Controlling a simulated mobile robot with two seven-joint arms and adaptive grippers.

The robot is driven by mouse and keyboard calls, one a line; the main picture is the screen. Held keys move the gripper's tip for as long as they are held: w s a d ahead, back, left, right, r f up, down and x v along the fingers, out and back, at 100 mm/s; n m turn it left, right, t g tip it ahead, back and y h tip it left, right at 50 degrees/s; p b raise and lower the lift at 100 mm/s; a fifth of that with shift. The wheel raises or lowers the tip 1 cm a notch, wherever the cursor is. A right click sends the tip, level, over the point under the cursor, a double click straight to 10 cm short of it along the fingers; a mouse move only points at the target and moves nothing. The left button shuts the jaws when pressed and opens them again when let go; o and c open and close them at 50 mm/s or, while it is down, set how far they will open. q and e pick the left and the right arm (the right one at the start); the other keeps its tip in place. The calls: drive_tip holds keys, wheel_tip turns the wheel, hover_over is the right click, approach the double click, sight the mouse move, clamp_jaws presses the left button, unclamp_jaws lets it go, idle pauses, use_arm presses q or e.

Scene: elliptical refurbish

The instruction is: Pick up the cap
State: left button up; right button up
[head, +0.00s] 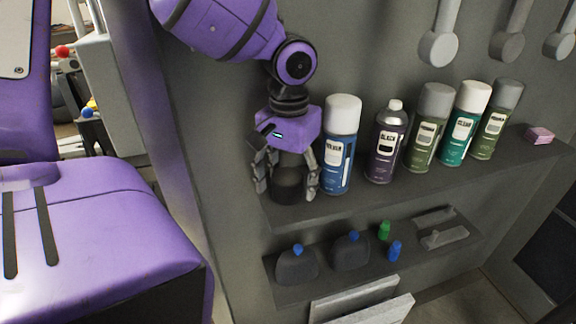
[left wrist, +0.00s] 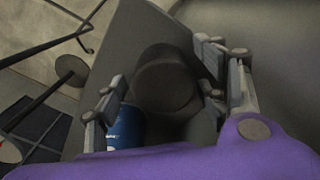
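A dark, round, cylinder-like thing, which looks like the cap (head: 288,186), stands at the left end of the upper shelf. My left gripper (head: 286,188) points down over it, with one finger on each side. The fingers look spread, with small gaps to the dark cap. In the left wrist view the cap (left wrist: 165,82) shows as a dark round shape between the open fingers of the left gripper (left wrist: 160,98). Its underside is hidden. My right gripper is not in view.
A blue spray can (head: 339,150) stands close to the right of my left gripper. Several more cans, including a purple one (head: 384,145), line the upper shelf (head: 420,180). Dark bottles (head: 297,265) with blue tops stand on the lower shelf. Ladle-like tools (head: 438,47) hang above.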

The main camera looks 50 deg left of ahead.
sight(289, 176)
use_arm(q)
drive_tip(key=c, duration=0.7)
drive_tip(key=shift+r, duration=0.25)
wheel_tip(289, 176, up, 3)
drive_tip(key=shift+s+r+p, duration=0.1)
drive_tip(key=shift+r+p, duration=0.1)
drive_tip(key=shift+p, duration=0.2)
drive_tip(key=s+r+p, duration=0.2)
drive_tip(key=s+r, duration=0.1)
drive_tip(key=s, duration=0.1)
drive_tip(key=s+d+r+p, duration=0.1)
drive_tip(key=s+r+p, duration=0.1)
drive_tip(key=s, duration=0.3)
drive_tip(key=s+r+p, duration=0.2)
drive_tip(key=s+r, duration=0.2)
drive_tip(key=shift+s+d+r, duration=0.1)
drive_tip(key=shift+s+d, duration=0.15)
drive_tip(key=shift+s, duration=0.15)
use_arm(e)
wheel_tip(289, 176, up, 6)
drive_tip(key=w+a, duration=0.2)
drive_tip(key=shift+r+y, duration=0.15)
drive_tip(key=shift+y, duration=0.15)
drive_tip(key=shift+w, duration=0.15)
